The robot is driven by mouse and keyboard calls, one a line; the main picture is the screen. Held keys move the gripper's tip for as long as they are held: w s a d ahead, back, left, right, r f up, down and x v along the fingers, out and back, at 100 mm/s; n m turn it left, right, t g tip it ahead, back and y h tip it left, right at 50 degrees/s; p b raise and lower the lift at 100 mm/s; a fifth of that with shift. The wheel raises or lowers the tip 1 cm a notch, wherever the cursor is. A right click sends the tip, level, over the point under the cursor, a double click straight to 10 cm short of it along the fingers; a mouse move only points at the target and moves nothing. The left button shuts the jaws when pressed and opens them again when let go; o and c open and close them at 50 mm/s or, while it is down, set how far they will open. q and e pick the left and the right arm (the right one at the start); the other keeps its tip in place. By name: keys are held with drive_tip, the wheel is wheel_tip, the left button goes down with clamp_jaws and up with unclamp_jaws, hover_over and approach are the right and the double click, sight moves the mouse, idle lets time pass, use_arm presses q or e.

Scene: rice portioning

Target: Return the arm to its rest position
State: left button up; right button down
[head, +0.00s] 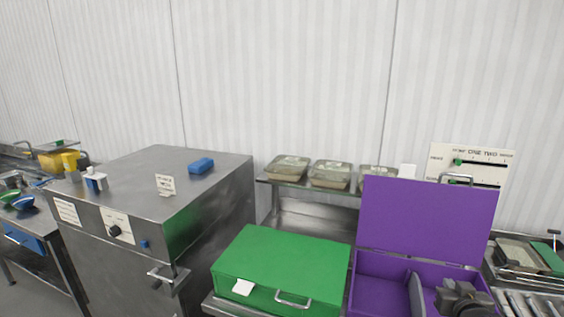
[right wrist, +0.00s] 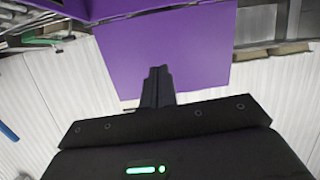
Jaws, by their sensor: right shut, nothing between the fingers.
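My right gripper (head: 462,298) shows at the bottom right of the head view, in front of the open purple box (head: 365,290). In the right wrist view its fingers (right wrist: 157,88) are together and hold nothing, with the purple lid (right wrist: 165,50) behind them. The lid (head: 428,218) stands upright in the head view. Whether the gripper is inside the box or above it I cannot tell. My left gripper is in neither view.
A closed green box (head: 285,262) stands left of the purple one. A steel cabinet (head: 130,200) with a blue block (head: 201,166) on top is further left. Several lidded trays (head: 330,174) sit on a shelf behind. A conveyor (head: 530,302) is at the far right.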

drive_tip(key=s+a+f+n+g+y, duration=0.1)
drive_tip(key=s+a+f+g+y, duration=0.15)
drive_tip(key=s+a+f, duration=0.5)
drive_tip(key=s+a+f+n+g+y, duration=0.1)
drive_tip(key=s+a+f+n+g, duration=0.2)
drive_tip(key=s+f, duration=0.6)
drive_tip(key=s+a+f+g, duration=0.15)
drive_tip(key=s+a, duration=0.25)
drive_tip(key=s, duration=0.5)
drive_tip(key=s+a+f+g, duration=0.1)
drive_tip(key=s+a+g, duration=0.25)
drive_tip(key=s, duration=0.55)
wheel_tip(320, 180, down, 36)
drive_tip(key=s+f+n+b, duration=0.1)
drive_tip(key=s+b, duration=0.1)
drive_tip(key=b, duration=0.7)
use_arm(q)
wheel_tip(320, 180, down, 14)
drive_tip(key=b, duration=0.5)
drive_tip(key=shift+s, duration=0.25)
use_arm(e)
drive_tip(key=s+d+f+g, duration=0.2)
drive_tip(key=s+f, duration=1.3)
drive_tip(key=f, duration=0.3)
drive_tip(key=shift+s+d+f+y, duration=0.15)
drive_tip(key=shift+d+f+y, duration=0.15)
drive_tip(key=shift+f+y, duration=0.05)
